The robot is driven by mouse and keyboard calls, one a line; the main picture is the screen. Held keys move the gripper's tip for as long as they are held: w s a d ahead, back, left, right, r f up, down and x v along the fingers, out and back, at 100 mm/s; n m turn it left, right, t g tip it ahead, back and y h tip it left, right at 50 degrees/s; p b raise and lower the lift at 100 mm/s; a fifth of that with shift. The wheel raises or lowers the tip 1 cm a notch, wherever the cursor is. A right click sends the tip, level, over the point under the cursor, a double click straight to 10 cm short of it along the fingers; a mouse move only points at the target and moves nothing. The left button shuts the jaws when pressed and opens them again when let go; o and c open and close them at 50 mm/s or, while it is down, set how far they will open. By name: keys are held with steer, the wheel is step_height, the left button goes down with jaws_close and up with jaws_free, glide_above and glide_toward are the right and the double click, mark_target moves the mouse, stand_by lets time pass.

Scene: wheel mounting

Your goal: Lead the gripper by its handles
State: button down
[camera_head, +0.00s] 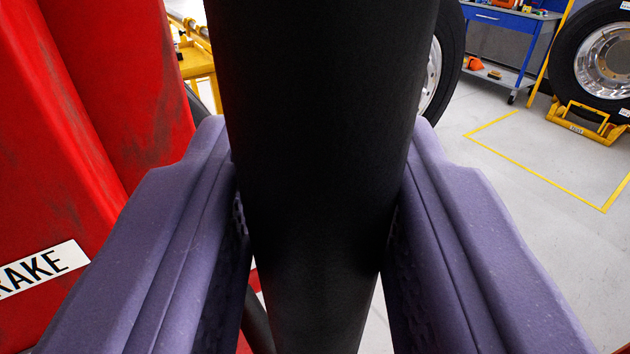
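My gripper (322,165) shows as two purple fingers, one on each side of a thick black round bar. The bar, which looks like a handle (322,60), runs from the top edge down through the middle of the view and narrows toward the bottom. The dark ribbed inner pads lie against its left and right sides, and no gap shows at the far finger ends. The ends of the bar and what it is fixed to are out of view.
A scuffed red body (80,110) with a partly visible "RAKE" label (42,268) stands close on the left. Behind are a yellow frame (197,55), a wheel partly hidden by the bar (447,60), a blue workbench (505,22) and a wheel on a yellow stand (590,118). Yellow-marked floor (550,160) is clear at right.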

steer(key=shift+w+d+r+b, duration=0.1)
steer(key=shift+w+d+b, duration=0.1)
steer(key=shift+d+b, duration=0.3)
steer(key=shift+d+r, duration=0.2)
steer(key=shift+w+d, duration=0.55)
steer(key=c, duration=1)
jaws_free()
steer(key=shift+w+d+f, duration=0.15)
steer(key=shift+w+d, duration=0.05)
steer(key=shift+o, duration=0.8)
steer(key=shift+d, duration=0.15)
steer(key=shift+a+f, duration=0.1)
steer(key=shift+a, duration=0.1)
